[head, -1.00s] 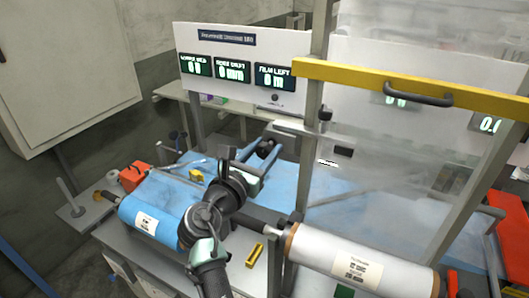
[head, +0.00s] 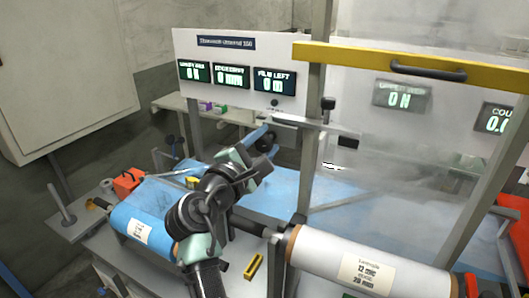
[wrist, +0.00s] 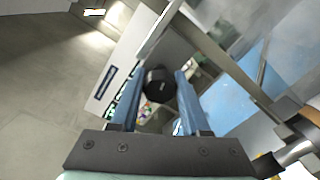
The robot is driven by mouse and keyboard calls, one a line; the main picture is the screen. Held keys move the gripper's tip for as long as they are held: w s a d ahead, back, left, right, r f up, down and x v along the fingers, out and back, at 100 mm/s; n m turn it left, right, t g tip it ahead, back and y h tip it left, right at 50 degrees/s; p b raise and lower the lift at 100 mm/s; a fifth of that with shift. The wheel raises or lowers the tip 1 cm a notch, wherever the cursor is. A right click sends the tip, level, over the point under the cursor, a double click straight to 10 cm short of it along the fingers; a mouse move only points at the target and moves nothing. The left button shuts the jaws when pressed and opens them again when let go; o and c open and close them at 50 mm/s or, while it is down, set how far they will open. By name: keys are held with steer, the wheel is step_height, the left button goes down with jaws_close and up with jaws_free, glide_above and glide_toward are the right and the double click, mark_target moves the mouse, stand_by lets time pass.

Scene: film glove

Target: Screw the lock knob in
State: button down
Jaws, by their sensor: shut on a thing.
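A black, faceted knob (wrist: 159,85), which I take for the lock knob, is held between the two blue fingers of my gripper (wrist: 157,88) in the wrist view. My gripper is shut on it, with one finger on each side. In the head view my gripper (head: 262,137) is beyond my bent arm, near the white display panel, and a dark round shape (head: 265,144) shows at its fingers. I cannot see a thread or a hole for the knob; whether it touches anything behind it is hidden.
A white film roll (head: 345,262) lies at front right, and a blue roll (head: 150,215) at left. A yellow bar (head: 410,68) with a black handle crosses the clear guard. A metal arm with a black block (head: 348,140) juts out right of my gripper. A small yellow piece (head: 253,266) lies in front.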

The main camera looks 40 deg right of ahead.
steer(key=m+b, duration=0.1)
steer(key=m, duration=0.1)
steer(key=m+b, duration=0.3)
steer(key=shift+f+m+b, duration=0.3)
steer(key=shift+m, duration=0.1)
steer(key=m+b, duration=0.5)
steer(key=m, duration=0.1)
steer(key=shift+f, duration=0.1)
steer(key=m+b, duration=0.4)
steer(key=m, duration=0.1)
steer(key=shift+m+b, duration=0.3)
steer(key=shift+b, duration=0.1)
steer(key=m+b, duration=0.3)
steer(key=m, duration=0.2)
steer(key=shift+w, duration=0.1)
steer(key=m+b, duration=0.3)
steer(key=m, duration=0.3)
steer(key=m+b, duration=0.2)
steer(key=m, duration=0.3)
steer(key=shift+w, duration=0.1)
steer(key=m+b, duration=0.1)
steer(key=m, duration=0.5)
steer(key=shift+m, duration=0.3)
steer(key=m+b, duration=0.1)
steer(key=m, duration=0.4)
steer(key=shift+m, duration=0.4)
